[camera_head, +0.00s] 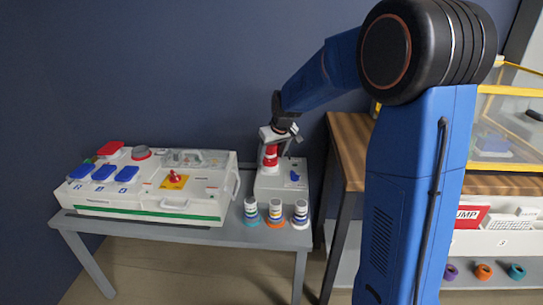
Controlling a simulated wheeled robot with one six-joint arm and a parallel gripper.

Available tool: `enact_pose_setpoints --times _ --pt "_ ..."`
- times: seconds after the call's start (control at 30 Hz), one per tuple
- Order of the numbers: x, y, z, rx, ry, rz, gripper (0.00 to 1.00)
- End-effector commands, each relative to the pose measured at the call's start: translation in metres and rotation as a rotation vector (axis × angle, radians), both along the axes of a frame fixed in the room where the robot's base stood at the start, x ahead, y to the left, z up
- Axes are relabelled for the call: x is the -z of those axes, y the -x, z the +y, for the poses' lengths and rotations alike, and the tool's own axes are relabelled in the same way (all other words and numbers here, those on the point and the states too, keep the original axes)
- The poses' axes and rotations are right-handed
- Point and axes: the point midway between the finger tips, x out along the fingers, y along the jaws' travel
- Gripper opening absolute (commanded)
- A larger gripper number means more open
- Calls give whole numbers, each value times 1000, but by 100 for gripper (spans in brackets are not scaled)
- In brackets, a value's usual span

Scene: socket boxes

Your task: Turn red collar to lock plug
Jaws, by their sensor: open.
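The red collar (270,158) stands upright on top of a small white socket box (268,190) at the right end of the grey table. A light band shows on the red part, and I cannot tell the plug apart from the collar. My gripper (271,143) is open and points down from above, with its fingers at the top of the red collar. I cannot tell whether the fingers touch it. The upper end of the collar is partly hidden by the gripper. A small blue part (294,176) is on the socket box, right of the collar.
A larger white box (150,208) with blue covers, a red cover and a red knob on a yellow plate fills the table's left. Several banded cylinders (275,213) stand at the table's front right. A wooden-topped bench (350,150) stands close on the right. Dark wall behind.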

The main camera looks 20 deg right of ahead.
Motion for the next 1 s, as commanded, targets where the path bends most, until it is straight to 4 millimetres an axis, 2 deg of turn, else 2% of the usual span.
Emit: enact_pose_setpoints --times 0.27,0.3,0.47,0.77,1.0 --pt "2 -1 0 0 0 0 65" --pt "2 -1 0 0 0 0 63" --pt "2 -1 0 0 0 0 25" --pt "2 0 0 17 1 0 24" --pt "2 0 2 109 -1 2 24"
